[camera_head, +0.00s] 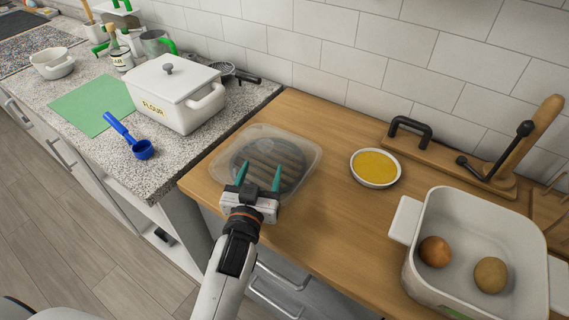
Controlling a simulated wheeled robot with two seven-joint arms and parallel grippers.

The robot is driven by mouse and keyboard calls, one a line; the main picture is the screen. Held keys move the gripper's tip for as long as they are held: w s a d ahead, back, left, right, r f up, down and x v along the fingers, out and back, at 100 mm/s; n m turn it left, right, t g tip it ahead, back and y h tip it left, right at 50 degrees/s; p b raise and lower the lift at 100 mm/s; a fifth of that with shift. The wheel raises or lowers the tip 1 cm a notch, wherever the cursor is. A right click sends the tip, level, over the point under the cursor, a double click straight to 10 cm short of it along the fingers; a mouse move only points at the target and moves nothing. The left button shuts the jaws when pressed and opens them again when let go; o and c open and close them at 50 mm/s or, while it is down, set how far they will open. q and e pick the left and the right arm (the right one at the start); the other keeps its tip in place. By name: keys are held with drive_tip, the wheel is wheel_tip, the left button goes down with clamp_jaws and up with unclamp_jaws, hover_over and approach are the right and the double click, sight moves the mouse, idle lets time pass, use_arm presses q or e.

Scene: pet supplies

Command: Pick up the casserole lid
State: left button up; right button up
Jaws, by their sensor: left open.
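A clear, rounded-square piece (308,151), which looks like a glass lid or shallow dish, lies on the wooden counter. A dark round ridged object (268,158) shows through it. I cannot tell for sure that this is the casserole lid. My left gripper (259,177) is open, its two teal fingers apart over the near part of the clear piece; I cannot tell whether they touch it. A white lid with a grey knob (188,83) sits on a white box labelled FLOUR (165,110). A white open casserole (450,220) stands at the right. My right gripper is out of view.
A bowl of yellow contents (375,167) stands right of the clear piece. The casserole holds two round brown items (435,251). A wooden board with a black handle (410,140) lies behind. A blue scoop (135,142) and green mat (88,108) lie on the granite counter.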

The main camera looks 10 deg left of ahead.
sight(267, 139)
use_arm(q)
drive_tip(key=w, duration=0.1)
drive_tip(key=w+a+p, duration=0.1)
drive_tip(key=shift+w+a+r, duration=0.1)
drive_tip(key=shift+w+r, duration=0.15)
drive_tip(key=shift+w, duration=0.1)
drive_tip(key=w, duration=0.2)
drive_tip(key=shift+w+f, duration=0.15)
drive_tip(key=shift+w, duration=0.5)
drive_tip(key=w, duration=0.1)
drive_tip(key=w+p, duration=0.1)
drive_tip(key=w, duration=0.2)
drive_tip(key=shift+w+a+p, duration=0.25)
drive_tip(key=shift+w+p, duration=0.1)
drive_tip(key=shift+w, duration=0.3)
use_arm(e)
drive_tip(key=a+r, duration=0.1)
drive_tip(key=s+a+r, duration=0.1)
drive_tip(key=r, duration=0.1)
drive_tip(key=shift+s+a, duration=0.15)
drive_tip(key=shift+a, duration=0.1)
use_arm(q)
drive_tip(key=shift+s, duration=0.1)
drive_tip(key=shift+c, duration=0.4)
